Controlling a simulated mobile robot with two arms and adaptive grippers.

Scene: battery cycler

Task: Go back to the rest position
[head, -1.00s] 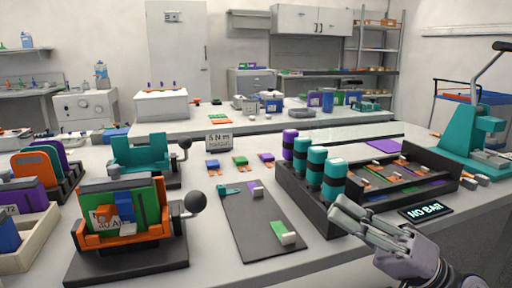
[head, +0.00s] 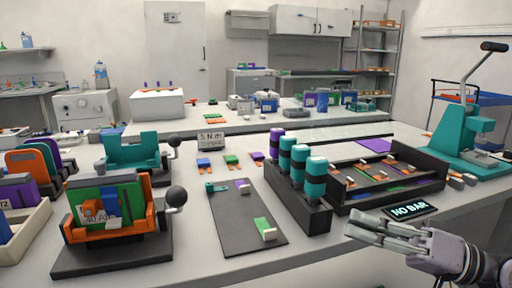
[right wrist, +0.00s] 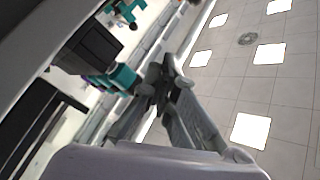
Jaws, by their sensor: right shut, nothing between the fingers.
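My right gripper (head: 384,232) is shut and empty at the front right of the table. It hangs near the table's front edge, just in front of the black "NO BAR" plate (head: 410,210). In the right wrist view its closed fingers (right wrist: 165,88) show in the middle, with nothing between them. My left gripper is not in view.
A black rack with teal and purple cylinders (head: 305,212) stands left of my right gripper. A dark tray (head: 350,205) with small parts lies behind it. A teal lever press (head: 462,150) stands at the right. A clamp fixture (head: 112,255) holds a green block at the left.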

